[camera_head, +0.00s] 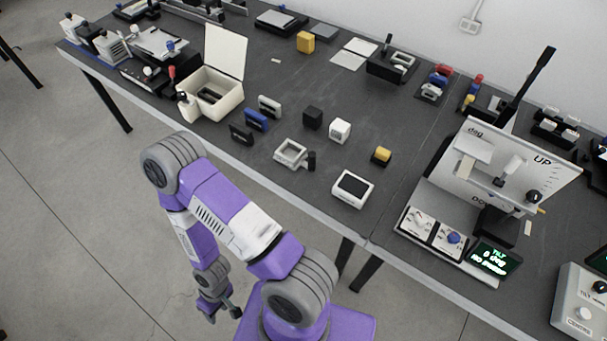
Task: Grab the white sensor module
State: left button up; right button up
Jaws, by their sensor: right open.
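A small white cube-shaped module (340,131) with dark marks on its front sits on the dark bench, right of a black cube (313,117). A larger white box with a dark top panel (352,188) lies nearer the front edge; I cannot tell for certain which of the two is the sensor module. My right gripper (222,314) hangs low in front of the bench, below its top and well apart from both. Its fingers are small in view, apart and empty. My left gripper is not in view.
A white open frame (290,153) and a yellow-topped block (381,155) stand nearby. An open cream box (212,93) is at left, a tilt stand (512,165) at right. The bench's front edge (270,177) lies between my gripper and the objects.

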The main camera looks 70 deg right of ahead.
aim_at(350, 188)
jog(key=i, duration=0.3)
jog(key=z, duration=2.95)
